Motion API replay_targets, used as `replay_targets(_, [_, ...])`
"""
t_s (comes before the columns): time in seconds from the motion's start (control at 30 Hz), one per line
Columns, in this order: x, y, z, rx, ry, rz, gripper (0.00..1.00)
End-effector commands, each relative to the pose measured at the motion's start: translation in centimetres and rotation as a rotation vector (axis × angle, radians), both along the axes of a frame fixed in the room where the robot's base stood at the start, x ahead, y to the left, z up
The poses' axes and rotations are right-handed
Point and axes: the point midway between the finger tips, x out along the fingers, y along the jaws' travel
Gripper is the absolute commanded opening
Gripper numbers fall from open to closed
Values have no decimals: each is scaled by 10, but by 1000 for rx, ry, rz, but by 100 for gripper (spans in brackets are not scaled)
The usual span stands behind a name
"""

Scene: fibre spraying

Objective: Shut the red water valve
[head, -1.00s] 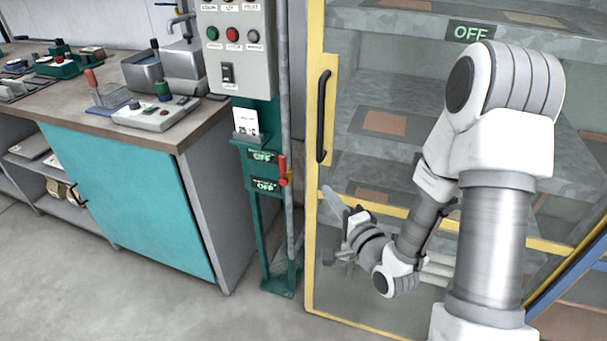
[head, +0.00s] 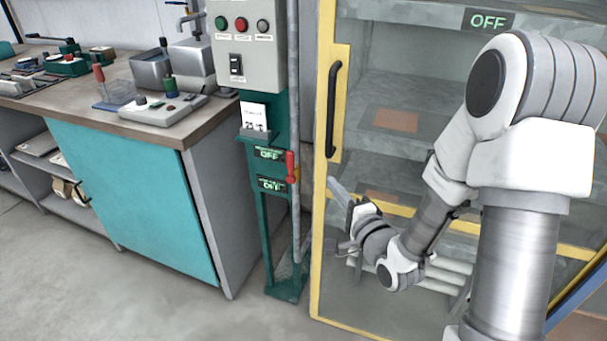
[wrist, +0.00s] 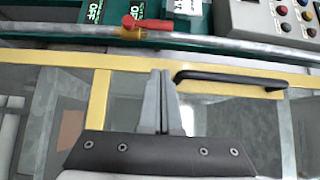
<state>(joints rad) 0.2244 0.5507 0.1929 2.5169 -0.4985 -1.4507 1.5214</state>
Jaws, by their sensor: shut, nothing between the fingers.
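The red water valve (head: 291,166) is a small red lever on the grey vertical pipe beside the green stand. In the head view its lever lies along the pipe. In the wrist view the red lever (wrist: 150,23) sits on a brass-coloured body, above and a little left of my fingertips. My gripper (head: 335,190) is in front of the yellow-framed glass cabinet, to the right of and below the valve, and apart from it. In the wrist view my gripper's fingers (wrist: 160,75) are together, with nothing between them, pointing toward the pipe.
The yellow-framed cabinet (head: 326,230) has a black handle (head: 333,110), close to my fingers in the wrist view. The green stand (head: 283,220) bears two "OFF" displays and a control box (head: 237,50). A workbench (head: 190,125) stands left. The floor in front is clear.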

Motion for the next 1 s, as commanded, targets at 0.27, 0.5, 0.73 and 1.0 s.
replay_targets(0.27, [49,25,0,0,-3,2,0])
replay_targets(0.5, [76,52,-1,1,0,3,0])
replay_targets(0.73, [82,69,0,0,1,0,0])
replay_targets(1.0, [83,71,0,0,0,-2,0])
